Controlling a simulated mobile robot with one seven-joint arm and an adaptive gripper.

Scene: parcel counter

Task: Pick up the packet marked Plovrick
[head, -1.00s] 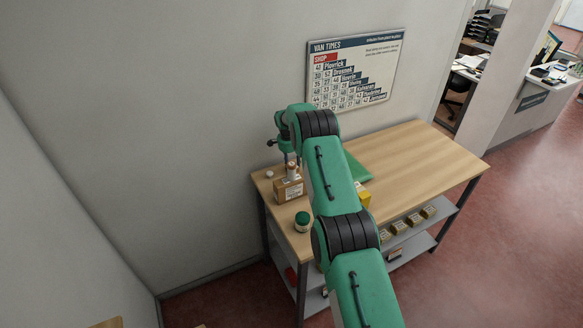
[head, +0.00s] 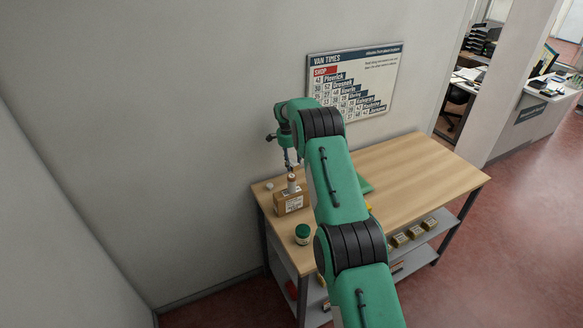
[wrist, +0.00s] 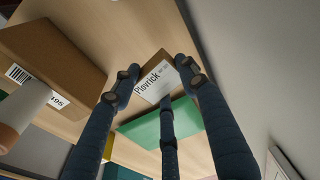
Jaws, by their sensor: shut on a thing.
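The packet marked Plovrick (wrist: 153,82) is a small brown box with a white label, and its name reads clearly in the wrist view. My gripper (wrist: 157,86) is shut on it, with dark fingers on both sides and another finger across its lower face. In the head view my gripper (head: 289,160) is at the far left of the counter, close behind a brown carton. The packet cannot be made out there. Whether it touches the counter is unclear.
A green-lidded jar (head: 303,232) stands in front. A green flat item (head: 364,187) is partly behind my arm. The counter's right side (head: 430,170) is clear. Packets (head: 415,232) sit on the shelf below.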

